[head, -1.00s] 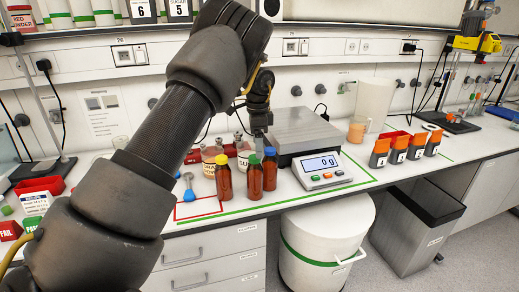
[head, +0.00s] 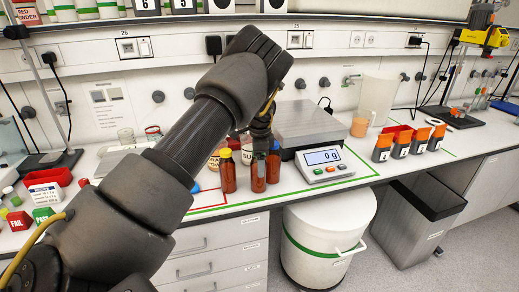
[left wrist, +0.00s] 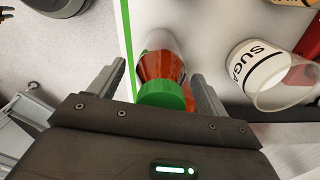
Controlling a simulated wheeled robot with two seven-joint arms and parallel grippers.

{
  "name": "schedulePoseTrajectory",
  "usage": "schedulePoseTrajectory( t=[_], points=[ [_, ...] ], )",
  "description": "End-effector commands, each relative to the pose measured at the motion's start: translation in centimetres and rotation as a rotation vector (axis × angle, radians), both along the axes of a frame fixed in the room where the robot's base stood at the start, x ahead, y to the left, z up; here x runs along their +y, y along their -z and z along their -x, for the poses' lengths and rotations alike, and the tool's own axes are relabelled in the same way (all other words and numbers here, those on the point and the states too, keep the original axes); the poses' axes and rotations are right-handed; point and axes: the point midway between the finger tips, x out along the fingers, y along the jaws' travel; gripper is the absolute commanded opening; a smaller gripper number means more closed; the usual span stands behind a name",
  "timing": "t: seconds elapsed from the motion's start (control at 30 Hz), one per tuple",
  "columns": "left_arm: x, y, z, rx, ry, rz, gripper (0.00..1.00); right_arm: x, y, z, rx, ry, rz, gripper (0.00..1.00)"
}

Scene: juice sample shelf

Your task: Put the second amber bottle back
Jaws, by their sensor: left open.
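Three amber bottles stand in a row at the front of the counter, left of the scale. The left one (head: 228,176) has a yellow cap. The middle one (head: 257,183) is partly covered by my left gripper (head: 262,150), which comes down on it from above. In the left wrist view a green-capped amber bottle (left wrist: 160,68) stands between the two open fingers of my left gripper (left wrist: 157,72). The fingers are on either side of it and I cannot tell whether they touch it. The right bottle (head: 273,168) has its cap hidden behind the gripper. My right gripper is not in view.
The scale (head: 322,157) reads 0 g, close to the right of the bottles. A sugar jar (left wrist: 256,66) stands near them. A red-outlined square (head: 207,207) is partly behind my arm. Several orange-topped containers (head: 382,148) stand on the right.

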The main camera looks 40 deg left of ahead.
Motion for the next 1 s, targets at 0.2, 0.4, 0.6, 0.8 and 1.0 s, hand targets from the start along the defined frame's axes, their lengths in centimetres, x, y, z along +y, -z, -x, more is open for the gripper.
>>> schedulePoseTrajectory(
  t=[0.2, 0.4, 0.6, 0.8, 1.0],
  points=[
    [-0.01, 1.15, 0.00, 0.000, 0.000, 0.000, 0.77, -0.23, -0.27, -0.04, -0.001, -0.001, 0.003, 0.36],
    [-0.02, 1.27, -0.02, -0.001, 0.001, 0.001, 0.77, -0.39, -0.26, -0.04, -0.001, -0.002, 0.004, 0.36],
    [-0.02, 1.25, -0.01, -0.001, 0.000, 0.001, 0.63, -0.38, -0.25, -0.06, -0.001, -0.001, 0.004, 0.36],
    [-0.02, 1.24, 0.00, -0.001, 0.000, 0.001, 0.36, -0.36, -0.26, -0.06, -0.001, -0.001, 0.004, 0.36],
    [0.03, 1.23, 0.00, -0.001, 0.000, 0.001, 0.21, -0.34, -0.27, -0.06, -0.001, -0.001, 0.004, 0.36]
  ],
)
